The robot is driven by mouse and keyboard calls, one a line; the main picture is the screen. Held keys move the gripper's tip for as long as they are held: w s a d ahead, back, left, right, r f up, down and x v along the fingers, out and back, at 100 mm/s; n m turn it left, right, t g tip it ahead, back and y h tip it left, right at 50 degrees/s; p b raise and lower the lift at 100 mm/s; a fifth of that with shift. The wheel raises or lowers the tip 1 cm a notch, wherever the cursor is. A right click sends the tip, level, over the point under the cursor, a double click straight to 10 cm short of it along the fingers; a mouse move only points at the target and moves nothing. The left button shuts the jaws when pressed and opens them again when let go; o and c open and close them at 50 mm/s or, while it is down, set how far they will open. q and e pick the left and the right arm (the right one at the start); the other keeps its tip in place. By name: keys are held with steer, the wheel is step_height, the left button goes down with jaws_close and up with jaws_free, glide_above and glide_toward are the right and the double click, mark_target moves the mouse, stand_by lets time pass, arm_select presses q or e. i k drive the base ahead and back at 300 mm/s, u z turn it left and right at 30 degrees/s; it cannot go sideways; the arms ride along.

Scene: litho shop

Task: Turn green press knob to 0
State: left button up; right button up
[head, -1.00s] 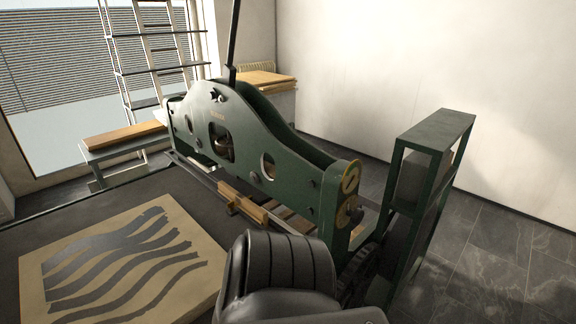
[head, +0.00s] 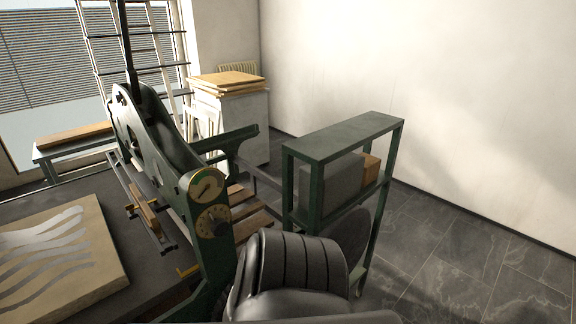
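The green press (head: 150,135) stands at the left-centre, its end panel turned toward me. On that panel is a dark round knob (head: 213,221) over a pale dial plate with small marks. The marks are too small to read, so I cannot tell where the knob points. A round brass-rimmed gauge (head: 206,186) sits just above it. Neither of my grippers is in view. A black ribbed part of my own arm fills the bottom middle, below and to the right of the knob, apart from it in the picture.
A printing stone (head: 95,275) with wavy dark stripes lies on the press bed at the left. A green metal rack (head: 345,135) holding boxes stands to the right of the press. Boards lie on a white cabinet (head: 245,125) behind. Tiled floor at the right is clear.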

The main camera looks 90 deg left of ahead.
mark_target(220, 227)
steer(key=i, duration=1.2)
steer(key=u, duration=4.3)
steer(key=k, duration=0.5)
steer(key=z, duration=0.9)
steer(key=i, duration=0.25)
steer(key=z, duration=0.35)
